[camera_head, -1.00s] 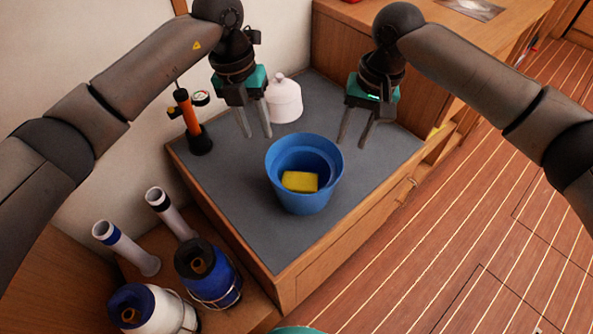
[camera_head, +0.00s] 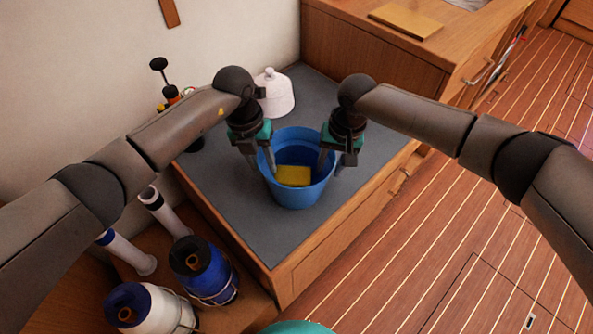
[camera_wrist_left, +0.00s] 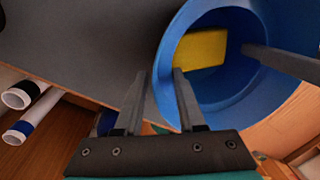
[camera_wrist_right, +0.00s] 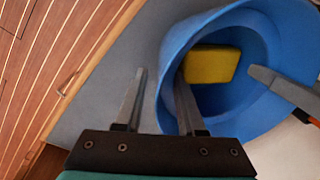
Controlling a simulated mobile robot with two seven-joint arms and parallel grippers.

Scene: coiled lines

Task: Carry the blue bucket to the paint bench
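The blue bucket (camera_head: 297,197) stands upright on the grey top (camera_head: 235,215) of a wooden cabinet. A yellow block (camera_head: 293,176), like a sponge, lies inside it. My left gripper (camera_head: 261,163) is at the bucket's left rim, open, with one finger inside and one outside the wall. In the left wrist view the bucket wall (camera_wrist_left: 168,75) shows between its fingers with a gap. My right gripper (camera_head: 331,163) is at the right rim, also open and astride the wall (camera_wrist_right: 165,85) in the right wrist view. I cannot tell which surface is the paint bench.
A white lidded jar (camera_head: 275,95) stands behind the bucket. An orange pump, partly hidden by my left arm, is at back left. A wooden counter (camera_head: 350,45) rises behind; planked floor (camera_head: 430,260) is clear at right.

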